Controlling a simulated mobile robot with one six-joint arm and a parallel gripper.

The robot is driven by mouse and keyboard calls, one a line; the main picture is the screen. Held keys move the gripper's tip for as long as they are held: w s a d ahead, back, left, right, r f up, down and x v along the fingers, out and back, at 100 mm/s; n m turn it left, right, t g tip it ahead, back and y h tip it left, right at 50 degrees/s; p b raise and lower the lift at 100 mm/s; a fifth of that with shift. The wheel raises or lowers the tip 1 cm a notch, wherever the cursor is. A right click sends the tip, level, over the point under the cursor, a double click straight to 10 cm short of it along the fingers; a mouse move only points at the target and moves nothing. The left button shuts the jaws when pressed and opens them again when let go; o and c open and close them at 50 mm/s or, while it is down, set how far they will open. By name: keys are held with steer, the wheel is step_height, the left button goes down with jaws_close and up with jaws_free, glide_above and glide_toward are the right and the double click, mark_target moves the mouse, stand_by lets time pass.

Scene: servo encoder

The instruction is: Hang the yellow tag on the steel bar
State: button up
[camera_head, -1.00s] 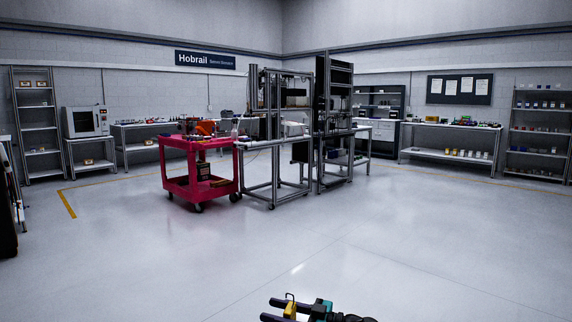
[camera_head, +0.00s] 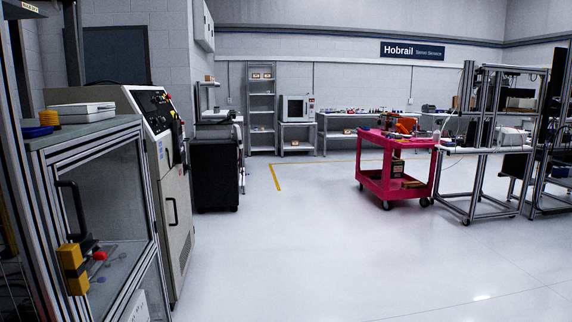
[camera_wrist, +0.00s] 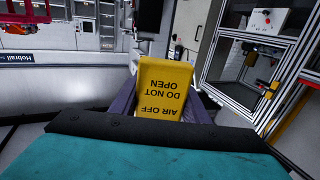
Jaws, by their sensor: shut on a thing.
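The yellow tag (camera_wrist: 166,85) is held between the two dark fingers of my gripper (camera_wrist: 163,98) in the wrist view. Its black lettering reads "AIR OFF DO NOT OPEN", upside down in the picture. The gripper is shut on the tag's lower part. A teal gripper body fills the bottom of that view. My gripper and the tag do not show in the head view now. I cannot tell for certain which part in view is the steel bar.
A metal-framed glazed enclosure (camera_head: 90,155) with a black handle and a yellow block (camera_head: 73,268) stands close at left. A machine with a control panel (camera_head: 158,110) adjoins it. A pink cart (camera_head: 395,165) stands at right. The middle floor (camera_head: 300,250) is clear.

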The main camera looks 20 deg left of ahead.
step_height(320, 180, up, 10)
steer(key=p, duration=1.3)
steer(key=shift+a+f, duration=0.15)
steer(key=shift+f, duration=0.1)
